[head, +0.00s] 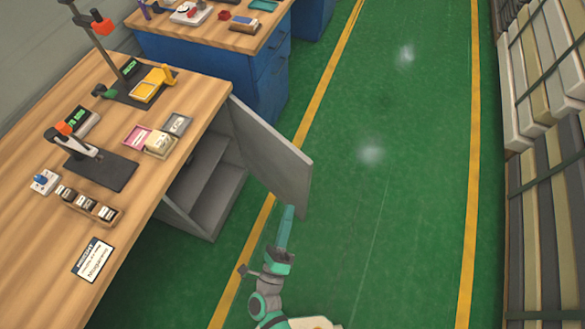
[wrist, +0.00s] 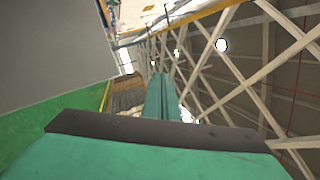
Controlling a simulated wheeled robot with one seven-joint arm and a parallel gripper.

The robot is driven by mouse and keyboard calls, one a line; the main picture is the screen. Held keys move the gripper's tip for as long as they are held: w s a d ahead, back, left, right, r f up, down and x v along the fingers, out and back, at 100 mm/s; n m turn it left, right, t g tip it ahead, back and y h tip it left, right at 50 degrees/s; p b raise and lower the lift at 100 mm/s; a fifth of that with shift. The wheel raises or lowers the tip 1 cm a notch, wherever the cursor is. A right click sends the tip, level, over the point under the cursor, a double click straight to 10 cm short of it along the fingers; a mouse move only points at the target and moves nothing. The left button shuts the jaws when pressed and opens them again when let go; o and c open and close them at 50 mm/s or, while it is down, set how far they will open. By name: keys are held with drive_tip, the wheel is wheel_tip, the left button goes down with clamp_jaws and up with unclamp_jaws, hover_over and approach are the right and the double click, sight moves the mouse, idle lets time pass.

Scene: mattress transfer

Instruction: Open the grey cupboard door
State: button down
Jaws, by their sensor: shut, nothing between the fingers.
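The grey cupboard (head: 205,178) stands under the wooden workbench, with its shelf interior in view. Its grey door (head: 268,155) stands wide open, swung out from the bench over the green floor. My gripper (head: 287,212) is shut and empty, close to the lower outer edge of the door. I cannot tell whether it touches the door. In the wrist view the shut teal fingers (wrist: 160,98) point away from the camera, and a large grey panel, likely the door (wrist: 60,45), fills the upper left.
The workbench (head: 130,215) holds stands, small boxes and a label card. A blue cabinet bench (head: 265,85) stands behind the door. Stacked mattresses (head: 545,150) line the right side. The green aisle (head: 400,200) between the yellow lines is clear.

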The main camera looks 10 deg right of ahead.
drive_tip(key=w+a+f+m+g+h, duration=0.3)
drive_tip(key=w+f+m+g+h, duration=0.4)
drive_tip(key=m, duration=0.6)
drive_tip(key=m+g, duration=0.2)
drive_tip(key=m, duration=0.5)
approach(300, 166)
drive_tip(key=shift+y, duration=0.4)
drive_tip(key=x, duration=0.6)
drive_tip(key=shift+d+r, duration=0.25)
drive_tip(key=shift+r, duration=0.1)
drive_tip(key=shift+w, duration=0.1)
